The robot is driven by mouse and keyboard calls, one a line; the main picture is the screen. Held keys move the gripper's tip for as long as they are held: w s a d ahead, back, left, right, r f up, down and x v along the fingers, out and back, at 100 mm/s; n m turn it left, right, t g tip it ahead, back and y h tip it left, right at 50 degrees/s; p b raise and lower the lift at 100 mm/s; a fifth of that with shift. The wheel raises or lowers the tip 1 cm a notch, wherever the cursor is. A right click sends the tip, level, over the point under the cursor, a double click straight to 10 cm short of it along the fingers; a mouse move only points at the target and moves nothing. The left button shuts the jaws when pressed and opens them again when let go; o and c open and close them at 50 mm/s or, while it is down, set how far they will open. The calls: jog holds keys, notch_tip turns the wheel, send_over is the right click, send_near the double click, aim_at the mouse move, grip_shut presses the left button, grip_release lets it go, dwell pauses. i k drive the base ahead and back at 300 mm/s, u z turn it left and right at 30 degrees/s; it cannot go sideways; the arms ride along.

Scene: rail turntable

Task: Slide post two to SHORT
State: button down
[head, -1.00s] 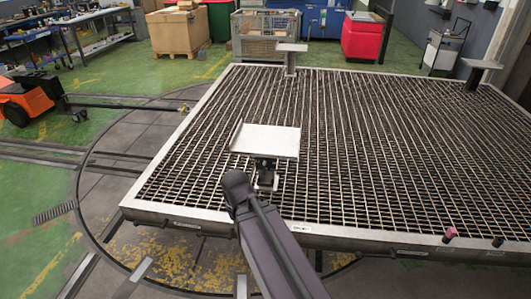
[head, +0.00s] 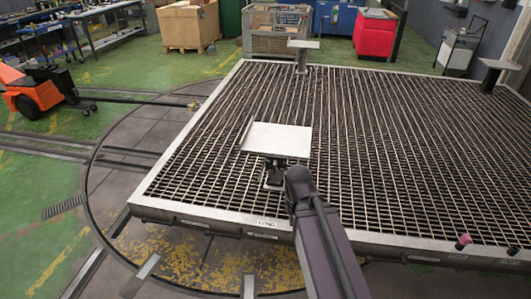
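The grated steel deck (head: 205,210) carries posts topped by flat grey plates. The nearest post (head: 276,140) stands near the deck's front left, its plate level with a raised left edge. Another post (head: 303,46) stands at the far edge and a third (head: 501,65) at the far right. My dark arm rises from the bottom, and its bend lies just right of and in front of the nearest post's foot. Dark parts show under that plate; I cannot tell whether they are my gripper or the post's fittings. No fingers are distinct. Which post is two is not readable.
Small labels, one white (head: 268,223), sit on the deck's front rim, too small to read. A pink-tipped knob (head: 463,241) stands at the front right. An orange tug (head: 35,97) is at left, with a wire crate (head: 276,30) behind. The deck's middle is clear.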

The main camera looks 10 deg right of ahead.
aim_at(277, 181)
jog(key=z, duration=0.05)
jog(key=i, duration=1)
jog(key=u, duration=0.05)
